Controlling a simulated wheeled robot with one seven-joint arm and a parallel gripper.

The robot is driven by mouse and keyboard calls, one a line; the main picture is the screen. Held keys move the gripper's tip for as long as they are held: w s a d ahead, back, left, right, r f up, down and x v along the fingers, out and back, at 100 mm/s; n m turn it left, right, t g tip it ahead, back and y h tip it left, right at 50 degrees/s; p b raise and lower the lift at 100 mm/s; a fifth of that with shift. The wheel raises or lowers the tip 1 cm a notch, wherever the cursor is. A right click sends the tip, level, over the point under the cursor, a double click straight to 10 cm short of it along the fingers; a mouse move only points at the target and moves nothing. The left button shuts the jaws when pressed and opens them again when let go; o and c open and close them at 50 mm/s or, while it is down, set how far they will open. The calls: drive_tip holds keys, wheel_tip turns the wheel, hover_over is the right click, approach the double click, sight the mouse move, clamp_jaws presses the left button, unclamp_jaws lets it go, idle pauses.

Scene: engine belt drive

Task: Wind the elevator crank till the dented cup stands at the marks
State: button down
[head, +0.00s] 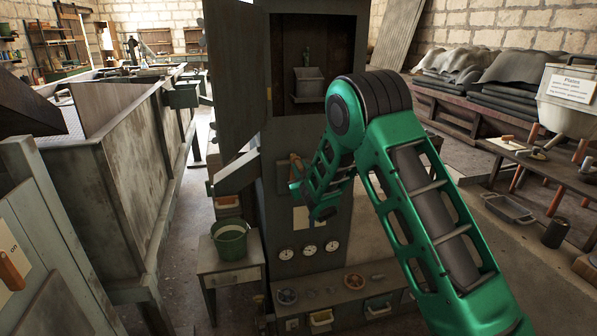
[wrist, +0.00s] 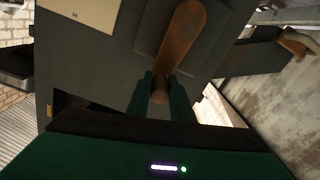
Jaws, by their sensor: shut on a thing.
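The elevator is a tall dark grey housing (head: 275,200) with its upper door (head: 235,70) swung open. A grey cup (head: 309,85) stands upright inside the opening; I cannot make out a dent. A small pale mark (head: 269,93) shows at the opening's left edge; whether the cup is level with it I cannot tell. In the wrist view my gripper (wrist: 165,98) is shut on the brown wooden crank handle (wrist: 183,40), against the dark housing. In the head view my arm covers most of the crank, and a brown bit of it (head: 297,163) shows beside the arm.
Below are several round dials (head: 309,249) and a low shelf with small bins (head: 320,318). A green bucket (head: 230,242) stands on a small table at left. A large metal tank (head: 120,190) is further left. A bench (head: 540,165) with tools stands right.

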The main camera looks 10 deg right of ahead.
drive_tip(key=d+f+m, duration=0.8)
drive_tip(key=f+m, duration=0.1)
drive_tip(key=m, duration=0.9)
drive_tip(key=shift+w, duration=0.2)
drive_tip(key=shift+f, duration=0.15)
idle(0.4)
drive_tip(key=c, duration=1.6)
unclamp_jaws()
drive_tip(key=shift+o, duration=0.2)
